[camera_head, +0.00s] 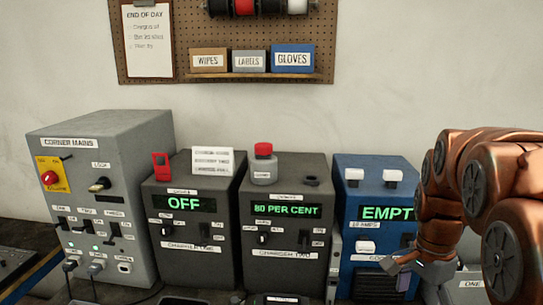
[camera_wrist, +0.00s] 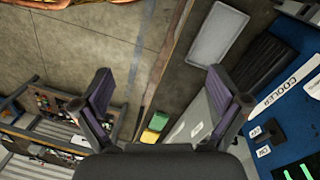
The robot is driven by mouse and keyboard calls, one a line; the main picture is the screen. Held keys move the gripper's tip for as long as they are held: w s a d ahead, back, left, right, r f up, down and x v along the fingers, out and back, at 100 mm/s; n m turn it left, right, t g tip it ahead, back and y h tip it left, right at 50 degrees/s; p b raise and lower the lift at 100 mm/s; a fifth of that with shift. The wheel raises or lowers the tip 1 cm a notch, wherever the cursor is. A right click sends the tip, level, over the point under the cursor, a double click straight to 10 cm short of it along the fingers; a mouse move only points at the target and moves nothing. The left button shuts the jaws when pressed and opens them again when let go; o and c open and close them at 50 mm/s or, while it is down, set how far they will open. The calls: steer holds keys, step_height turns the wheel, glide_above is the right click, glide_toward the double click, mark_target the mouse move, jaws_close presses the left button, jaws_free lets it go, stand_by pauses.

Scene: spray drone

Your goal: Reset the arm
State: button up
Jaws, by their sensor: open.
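My copper-coloured arm (camera_head: 485,180) reaches in from the right in the head view, folded in front of the blue cooler box (camera_head: 348,178). My gripper (camera_head: 405,263) is low at the front of that box, partly hidden by the arm. The cooler box (camera_wrist: 285,90) also shows at the right of the wrist view. I cannot tell whether the gripper touches the box.
The grey corner mains box (camera_head: 100,145) and two dark charger boxes, reading OFF (camera_head: 185,235) and 80 PER CENT (camera_head: 285,240), stand left of the cooler. A red-capped bottle (camera_head: 263,165) stands on the second charger. A pegboard (camera_head: 190,40) hangs above. A grey tray (camera_wrist: 217,45) shows in the wrist view.

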steer(key=s+a+f+n, duration=0.3)
steer(key=s+a+n, duration=0.2)
steer(key=s+n, duration=0.2)
steer(key=s+a+f+n, duration=0.3)
steer(key=s+a+n, duration=0.3)
steer(key=s, duration=0.6)
steer(key=shift+s+f+n+g, duration=0.25)
steer(key=shift+n+g, duration=0.15)
steer(key=shift+n, duration=0.7)
